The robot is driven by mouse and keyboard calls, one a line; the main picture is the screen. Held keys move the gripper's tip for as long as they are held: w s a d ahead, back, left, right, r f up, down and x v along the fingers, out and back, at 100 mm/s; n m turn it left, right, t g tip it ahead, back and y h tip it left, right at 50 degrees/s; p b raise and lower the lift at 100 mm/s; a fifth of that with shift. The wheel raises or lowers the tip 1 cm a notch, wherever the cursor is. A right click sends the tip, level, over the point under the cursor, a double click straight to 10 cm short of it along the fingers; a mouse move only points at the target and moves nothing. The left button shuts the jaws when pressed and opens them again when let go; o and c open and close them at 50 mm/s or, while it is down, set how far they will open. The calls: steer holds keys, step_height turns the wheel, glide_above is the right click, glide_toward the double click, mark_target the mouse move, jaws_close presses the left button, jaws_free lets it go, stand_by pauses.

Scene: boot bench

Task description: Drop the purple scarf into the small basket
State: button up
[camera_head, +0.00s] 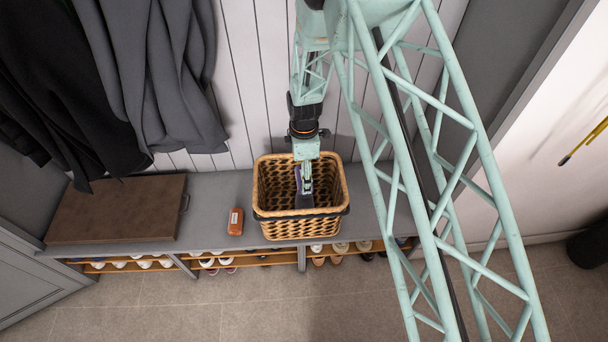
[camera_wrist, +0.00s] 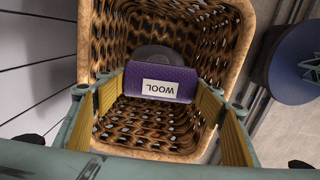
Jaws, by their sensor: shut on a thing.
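The purple scarf (camera_wrist: 161,83) is a roll with a white label reading "WOOL". In the wrist view it lies between the yellow-padded fingertips of my gripper (camera_wrist: 161,88), which is shut on it. The small basket (camera_head: 330,212) is brown woven wicker and stands on the grey bench, its opening up. In the head view my gripper (camera_head: 306,187) points down inside the basket's opening, and a bit of purple shows beside it. In the wrist view the basket (camera_wrist: 237,60) surrounds the scarf. A dark grey rounded shape (camera_wrist: 158,54) shows behind the scarf; I cannot tell what it is.
An orange-brown box-like item (camera_head: 236,221) lies on the bench (camera_head: 205,205) left of the basket. A brown flat case (camera_head: 118,208) lies further left, below hanging dark coats (camera_head: 165,70). Shoes (camera_head: 215,262) stand on racks under the bench.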

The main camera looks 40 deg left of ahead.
steer(key=o, duration=0.9)
steer(key=shift+o, duration=0.2)
steer(key=shift+r, duration=0.2)
step_height(320, 180, up, 12)
steer(key=shift+f, duration=0.2)
stand_by(0.8)
